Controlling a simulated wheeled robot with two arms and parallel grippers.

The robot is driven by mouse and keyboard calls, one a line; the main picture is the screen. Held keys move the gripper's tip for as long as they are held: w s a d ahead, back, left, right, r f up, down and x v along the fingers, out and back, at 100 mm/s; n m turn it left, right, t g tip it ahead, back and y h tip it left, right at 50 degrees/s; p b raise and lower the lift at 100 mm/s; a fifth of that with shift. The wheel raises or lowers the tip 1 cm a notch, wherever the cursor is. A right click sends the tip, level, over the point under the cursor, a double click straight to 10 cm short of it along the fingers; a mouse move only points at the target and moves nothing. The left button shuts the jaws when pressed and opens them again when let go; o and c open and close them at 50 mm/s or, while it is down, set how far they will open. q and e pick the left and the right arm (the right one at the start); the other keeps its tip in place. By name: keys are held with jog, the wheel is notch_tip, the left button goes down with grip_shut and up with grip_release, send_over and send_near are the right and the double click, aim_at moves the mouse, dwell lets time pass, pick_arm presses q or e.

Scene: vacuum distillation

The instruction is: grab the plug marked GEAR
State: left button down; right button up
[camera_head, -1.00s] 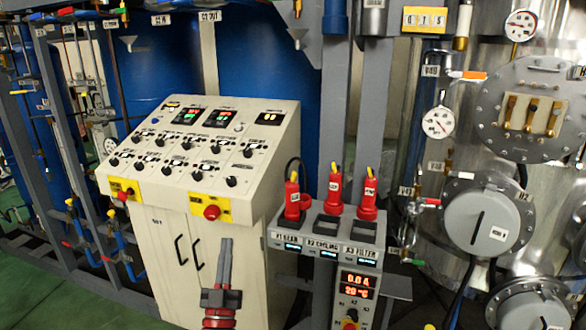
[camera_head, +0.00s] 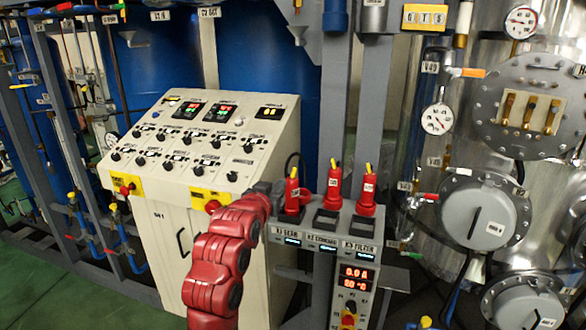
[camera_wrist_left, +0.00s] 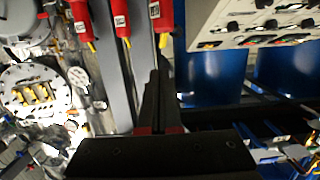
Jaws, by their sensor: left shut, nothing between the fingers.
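Three red plugs stand upright in a row on the grey socket box. The left plug (camera_head: 292,190) is above the label that reads GEAR; its own tag is too small to read. The middle plug (camera_head: 333,188) and right plug (camera_head: 368,192) are beside it. My left gripper (camera_head: 274,188) is just left of the left plug, its fingers partly hidden by my red wrist. In the left wrist view the dark fingers (camera_wrist_left: 161,68) are shut and empty, below the plug nearest the panel (camera_wrist_left: 160,14). I cannot tell whether they touch it. My right gripper is not in view.
The socket box (camera_head: 325,243) has small displays and a red-lit readout below. A sloped control panel (camera_head: 255,135) with knobs and red buttons stands close at left. Grey posts (camera_head: 371,100) rise behind the plugs. A steel vessel with gauges (camera_head: 437,119) is at right.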

pick_arm(q)
jog(key=p, duration=0.7)
send_near(293, 171)
jog(key=w+d+r, duration=0.2)
jog(key=w+d, duration=0.1)
jog(key=w, duration=0.3)
jog(key=shift+w+f+p, duration=0.25)
jog(key=shift+f+p, duration=0.15)
jog(key=shift+f, duration=0.35)
jog(key=shift+f+b, duration=0.25)
jog(key=shift+b, duration=0.4)
jog(key=shift+s, duration=0.1)
